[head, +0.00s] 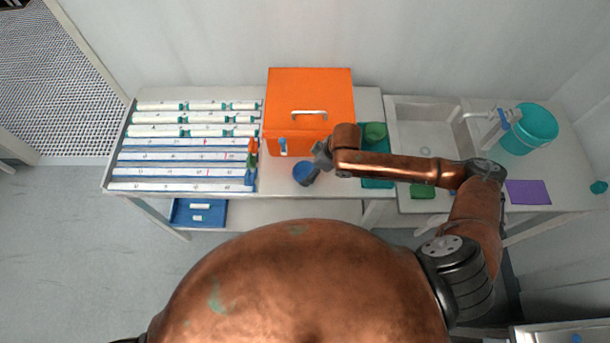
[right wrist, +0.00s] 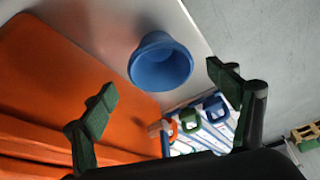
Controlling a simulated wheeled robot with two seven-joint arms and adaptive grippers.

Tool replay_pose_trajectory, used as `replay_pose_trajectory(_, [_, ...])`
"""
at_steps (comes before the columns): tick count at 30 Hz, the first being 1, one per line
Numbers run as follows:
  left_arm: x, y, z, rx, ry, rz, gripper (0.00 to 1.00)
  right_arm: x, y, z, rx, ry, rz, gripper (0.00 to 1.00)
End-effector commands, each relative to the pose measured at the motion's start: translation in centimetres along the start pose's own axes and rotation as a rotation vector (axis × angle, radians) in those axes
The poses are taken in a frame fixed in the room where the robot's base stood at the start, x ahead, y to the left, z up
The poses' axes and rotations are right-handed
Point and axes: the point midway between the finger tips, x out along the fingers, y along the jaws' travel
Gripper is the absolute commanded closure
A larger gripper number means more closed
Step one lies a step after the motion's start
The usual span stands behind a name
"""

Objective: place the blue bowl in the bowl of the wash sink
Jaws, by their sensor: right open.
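The blue bowl (head: 303,173) stands on the table in front of the orange box, partly covered by my right gripper in the head view. In the right wrist view the blue bowl (right wrist: 160,62) lies ahead of and between the two fingers, apart from both. My right gripper (head: 315,165) is open and empty; its spread fingers also show in the right wrist view (right wrist: 165,90). The wash sink (head: 425,120) is a pale basin at the right of the orange box, with a tap at its right. My left gripper is not in view.
The orange box (head: 310,90) with a handle stands behind the bowl. A teal tray (head: 378,182) and green bowl (head: 376,131) lie between bowl and sink. A teal bucket (head: 530,128) and purple mat (head: 528,192) are at right.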

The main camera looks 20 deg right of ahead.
Motion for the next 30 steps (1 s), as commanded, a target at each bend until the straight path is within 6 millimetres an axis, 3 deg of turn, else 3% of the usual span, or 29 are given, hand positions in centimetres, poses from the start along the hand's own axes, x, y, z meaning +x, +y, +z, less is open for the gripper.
replay_pose_trajectory(16, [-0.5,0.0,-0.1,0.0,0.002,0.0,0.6,6.7,-0.1,0.5,0.0,0.0,-0.001,0.19])
replay_pose_trajectory(26, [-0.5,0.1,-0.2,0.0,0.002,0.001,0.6,7.3,-0.1,0.6,-0.002,0.0,0.001,0.2])
replay_pose_trajectory(30, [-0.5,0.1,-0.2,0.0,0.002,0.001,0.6,7.3,-0.1,0.6,-0.002,0.0,0.001,0.29])
